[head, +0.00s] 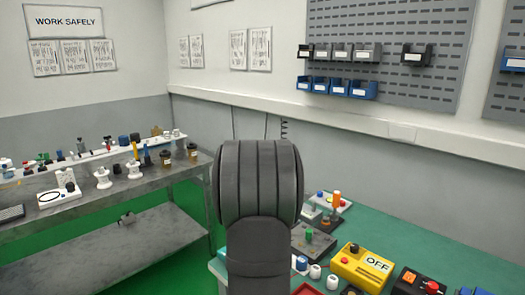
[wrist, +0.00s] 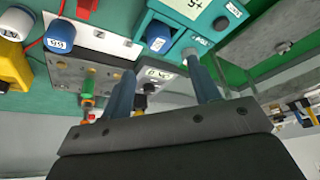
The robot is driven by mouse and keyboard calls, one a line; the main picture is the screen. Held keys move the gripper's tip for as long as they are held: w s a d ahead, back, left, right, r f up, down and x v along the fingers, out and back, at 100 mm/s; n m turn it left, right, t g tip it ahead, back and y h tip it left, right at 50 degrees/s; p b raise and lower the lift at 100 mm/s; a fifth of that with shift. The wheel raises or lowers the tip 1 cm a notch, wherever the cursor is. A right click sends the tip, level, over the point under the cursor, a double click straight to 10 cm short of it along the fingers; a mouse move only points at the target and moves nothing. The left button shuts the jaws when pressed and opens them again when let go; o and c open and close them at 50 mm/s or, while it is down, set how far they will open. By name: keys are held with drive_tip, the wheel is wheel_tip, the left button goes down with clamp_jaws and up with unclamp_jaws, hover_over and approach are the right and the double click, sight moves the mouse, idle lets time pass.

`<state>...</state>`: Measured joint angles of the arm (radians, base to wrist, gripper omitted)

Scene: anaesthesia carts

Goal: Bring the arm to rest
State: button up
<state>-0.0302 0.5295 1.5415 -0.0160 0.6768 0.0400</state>
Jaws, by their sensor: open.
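My gripper (wrist: 160,68) shows in the wrist view, its two blue-grey fingers spread apart with nothing held between them. The fingers reach over a green-topped bench crowded with small devices. A teal box (wrist: 210,22) with white labels and a grey plate (wrist: 75,75) with a green-and-orange fitting lie beyond the fingertips. I cannot tell whether the fingers touch anything. In the head view my own dark arm link stands upright in the middle and hides the gripper.
The green bench (head: 452,262) at right holds a yellow OFF box (head: 362,268), a device with an orange knob (head: 407,282) and small parts. A grey metal table (head: 85,207) at left carries several fittings. Blue bins (head: 348,88) hang on the back wall.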

drive_tip(key=x, duration=0.7)
drive_tip(key=shift+w+f, duration=0.1)
drive_tip(key=shift+f, duration=0.25)
drive_tip(key=shift+w+r, duration=0.15)
wheel_tip(320, 180, up, 4)
drive_tip(key=shift+f, duration=0.25)
drive_tip(key=s+d+r, duration=0.6)
drive_tip(key=d+r, duration=0.1)
drive_tip(key=d, duration=0.3)
drive_tip(key=d+m+g+h, duration=0.15)
drive_tip(key=d+m, duration=0.55)
drive_tip(key=d, duration=2.1)
drive_tip(key=s+d+m, duration=0.2)
drive_tip(key=s+d, duration=0.2)
drive_tip(key=d, duration=0.4)
drive_tip(key=s+d+m+g+h, duration=0.1)
drive_tip(key=s+d, duration=0.3)
drive_tip(key=d, duration=0.5)
drive_tip(key=s+d+f+m+h, duration=0.1)
drive_tip(key=s+d+m, duration=0.2)
drive_tip(key=d, duration=0.6)
drive_tip(key=shift+s, duration=1.05)
